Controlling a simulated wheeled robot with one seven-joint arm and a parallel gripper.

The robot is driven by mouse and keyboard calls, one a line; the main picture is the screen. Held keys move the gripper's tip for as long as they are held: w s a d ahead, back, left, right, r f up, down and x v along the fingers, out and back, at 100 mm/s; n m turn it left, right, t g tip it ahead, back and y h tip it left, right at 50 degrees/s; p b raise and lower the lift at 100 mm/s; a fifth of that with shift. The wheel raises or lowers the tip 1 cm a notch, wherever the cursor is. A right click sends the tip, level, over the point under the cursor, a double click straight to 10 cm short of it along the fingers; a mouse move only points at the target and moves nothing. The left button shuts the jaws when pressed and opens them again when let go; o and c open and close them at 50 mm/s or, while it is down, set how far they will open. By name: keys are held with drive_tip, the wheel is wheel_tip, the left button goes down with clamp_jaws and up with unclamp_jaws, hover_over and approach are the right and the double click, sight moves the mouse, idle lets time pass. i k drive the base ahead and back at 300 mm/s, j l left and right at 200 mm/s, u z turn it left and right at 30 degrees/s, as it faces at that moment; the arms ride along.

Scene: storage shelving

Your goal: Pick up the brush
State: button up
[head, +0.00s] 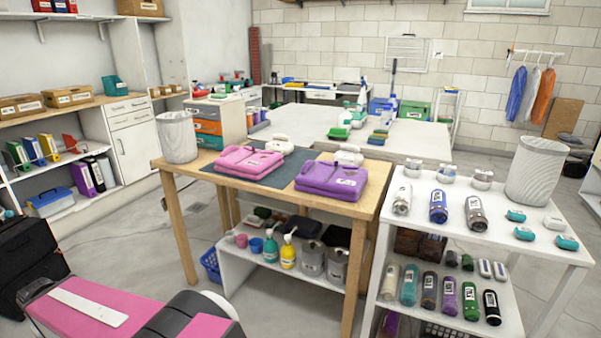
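I cannot make out a brush for certain. On the white table (300,125) at the back, small green and yellow items (339,132) lie near its front edge, with similar items (378,136) to their right. They could be brushes or sponges; they are too small to tell. Pink and black parts of my arm show at the bottom left. My gripper is not in view.
A wooden table (176,178) with pink (250,160) and purple (332,180) folded bags stands in front. A white shelf unit (480,247) with several bottles and a white basket (535,170) is at right. Stocked shelves line the left wall. Grey floor is open at left.

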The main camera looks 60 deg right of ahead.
sight(199, 95)
drive_tip(key=k+z, duration=0.1)
drive_tip(key=z, duration=2.4)
